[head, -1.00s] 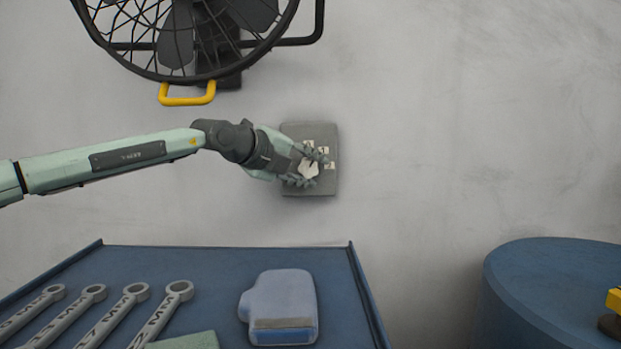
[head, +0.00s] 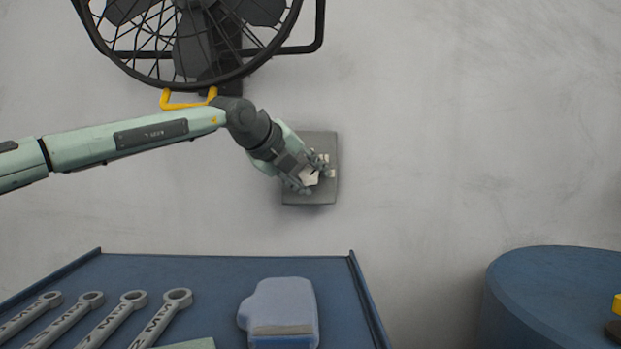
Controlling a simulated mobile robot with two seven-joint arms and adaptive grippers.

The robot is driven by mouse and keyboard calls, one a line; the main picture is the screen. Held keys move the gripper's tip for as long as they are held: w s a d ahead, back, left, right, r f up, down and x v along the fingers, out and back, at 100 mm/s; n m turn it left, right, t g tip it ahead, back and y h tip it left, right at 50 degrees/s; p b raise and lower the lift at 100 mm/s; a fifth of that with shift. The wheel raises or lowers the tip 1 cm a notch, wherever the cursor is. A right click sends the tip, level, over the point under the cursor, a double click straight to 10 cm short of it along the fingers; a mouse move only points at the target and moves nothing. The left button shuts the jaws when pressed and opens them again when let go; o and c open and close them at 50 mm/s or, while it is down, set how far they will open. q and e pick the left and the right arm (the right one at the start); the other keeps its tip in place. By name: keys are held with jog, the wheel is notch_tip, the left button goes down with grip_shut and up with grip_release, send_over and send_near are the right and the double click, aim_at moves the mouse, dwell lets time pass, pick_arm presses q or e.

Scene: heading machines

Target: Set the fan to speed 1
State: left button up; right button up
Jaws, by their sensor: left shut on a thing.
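The fan (head: 190,45) is a dark caged wall fan at the top left, cut off by the picture's top edge. A grey switch plate (head: 318,140) is on the wall below and right of it. The plate has a pale knob (head: 310,178) and small white labels (head: 331,173), partly hidden by my fingers. My left gripper (head: 314,174) is shut on the knob, its wrist coming down from the upper left. The numbers and the knob's exact setting cannot be read. My right gripper is not in view.
A blue tray-topped surface (head: 225,268) below holds several wrenches (head: 165,318) and a blue-grey object (head: 280,310). A blue drum (head: 545,290) with a yellow and black item (head: 616,315) stands at right. The wall right of the plate is clear.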

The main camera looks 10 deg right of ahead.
aim_at(307, 175)
pick_arm(q)
jog(key=o, duration=1.2)
jog(key=v, duration=0.7)
jog(key=shift+s+a+r, duration=0.1)
jog(key=shift+s+a, duration=0.1)
